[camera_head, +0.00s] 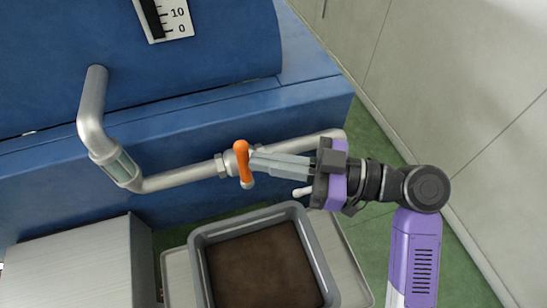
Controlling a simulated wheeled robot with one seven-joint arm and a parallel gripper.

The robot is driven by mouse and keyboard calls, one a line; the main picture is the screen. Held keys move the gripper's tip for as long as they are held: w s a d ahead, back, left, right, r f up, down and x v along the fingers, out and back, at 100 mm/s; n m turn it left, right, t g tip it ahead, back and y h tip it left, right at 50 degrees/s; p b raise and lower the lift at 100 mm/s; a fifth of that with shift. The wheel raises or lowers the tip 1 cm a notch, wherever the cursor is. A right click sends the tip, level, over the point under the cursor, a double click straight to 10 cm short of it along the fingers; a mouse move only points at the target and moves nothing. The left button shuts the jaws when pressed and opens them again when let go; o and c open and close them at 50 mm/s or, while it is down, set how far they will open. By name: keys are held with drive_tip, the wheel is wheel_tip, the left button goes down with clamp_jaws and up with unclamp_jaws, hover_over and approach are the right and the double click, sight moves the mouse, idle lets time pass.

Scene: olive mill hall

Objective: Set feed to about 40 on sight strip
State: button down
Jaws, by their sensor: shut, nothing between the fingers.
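The sight strip (168,17) is a white scale at the top left. Its marks 0 and 10 show, with a dark band beside them; the rest is cut off by the frame's top edge. An orange valve handle (242,162) sits on the grey pipe (187,178) across the blue machine's front. My gripper (254,165) comes from the right with its fingers shut and empty. Its fingertips are at the handle's right side, touching or very near it; I cannot tell which.
A grey bin (198,240) with a brown content stands below the pipe. A grey box (80,270) stands at the lower left. A short glass section (121,167) is in the pipe. A pale wall (455,90) bounds the right, with green floor (385,215) before it.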

drive_tip(key=shift+a+r, duration=0.1)
drive_tip(key=shift+s+a+r+n+h, duration=0.25)
drive_tip(key=shift+a+n+h, duration=0.3)
drive_tip(key=shift+h, duration=0.85)
drive_tip(key=shift+s+a+f+b, duration=0.1)
drive_tip(key=shift+s+a+b, duration=0.35)
drive_tip(key=shift+a, duration=0.6)
drive_tip(key=shift+s+a+b, duration=0.1)
drive_tip(key=shift+a+b, duration=0.55)
drive_tip(key=shift+a, duration=0.4)
